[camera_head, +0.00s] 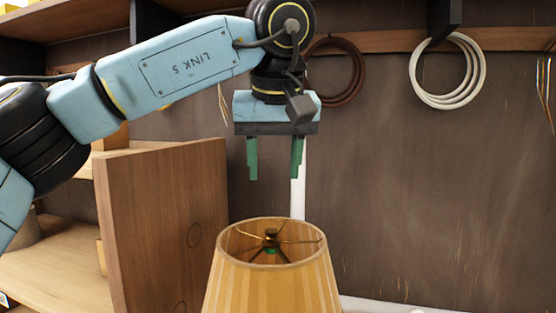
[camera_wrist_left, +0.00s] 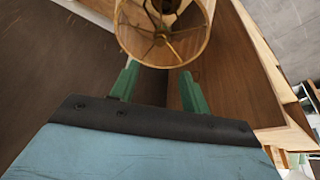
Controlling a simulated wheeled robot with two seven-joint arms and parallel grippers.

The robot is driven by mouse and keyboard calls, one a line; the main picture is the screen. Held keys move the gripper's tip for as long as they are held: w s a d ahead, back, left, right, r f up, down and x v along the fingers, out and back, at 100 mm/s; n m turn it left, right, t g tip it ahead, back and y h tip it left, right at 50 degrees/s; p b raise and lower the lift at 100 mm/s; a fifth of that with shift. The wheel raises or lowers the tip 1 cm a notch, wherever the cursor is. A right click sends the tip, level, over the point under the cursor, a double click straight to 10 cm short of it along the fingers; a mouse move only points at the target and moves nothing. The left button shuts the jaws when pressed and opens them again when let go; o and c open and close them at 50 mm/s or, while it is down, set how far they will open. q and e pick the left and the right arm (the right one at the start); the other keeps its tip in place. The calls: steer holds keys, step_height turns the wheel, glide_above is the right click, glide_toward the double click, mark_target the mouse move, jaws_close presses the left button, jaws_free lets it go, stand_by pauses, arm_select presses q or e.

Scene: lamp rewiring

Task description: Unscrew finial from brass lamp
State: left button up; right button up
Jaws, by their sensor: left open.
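The lamp's pleated amber shade (camera_head: 270,285) stands below my left gripper in the head view, its open top showing a spider of thin spokes. The small dark finial (camera_head: 271,235) sits at the hub of the spokes. In the left wrist view the shade (camera_wrist_left: 205,42) is seen from above, with the finial (camera_wrist_left: 160,39) at its centre. My left gripper (camera_head: 274,173) points down above the shade with its green fingers spread, open and empty, clear of the finial. Its fingertips also show in the left wrist view (camera_wrist_left: 158,68). The brass lamp body is hidden by the shade. My right gripper is not in view.
A wooden panel (camera_head: 165,225) stands upright just left of the shade. Coils of white cord (camera_head: 448,98) and brown cord (camera_head: 335,100) hang on the dark back wall. Wooden shelving is at the left. The space right of the shade looks free.

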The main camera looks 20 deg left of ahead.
mark_target(271, 230)
arm_select(q)
steer(key=p+x, duration=0.1)
steer(key=x, duration=1.1)
steer(key=shift+w+a+f, duration=0.1)
steer(key=shift+w+f, duration=0.05)
steer(key=shift+f, duration=0.4)
jaws_close()
steer(key=c, duration=0.8)
jaws_free()
jaws_close()
steer(key=shift+r+n+y+p, duration=0.15)
steer(key=shift+n+y+p, duration=0.3)
steer(key=shift+n, duration=0.65)
steer(key=n+p, duration=0.1)
steer(key=n, duration=0.1)
steer(key=n+g+y, duration=0.1)
steer(key=n, duration=0.1)
steer(key=shift+w+d+r+p, duration=0.1)
steer(key=shift+d+p, duration=0.1)
steer(key=shift+p, duration=0.15)
steer(key=shift+n+g+y, duration=0.25)
steer(key=shift+n+g, duration=0.25)
steer(key=shift+n, duration=0.4)
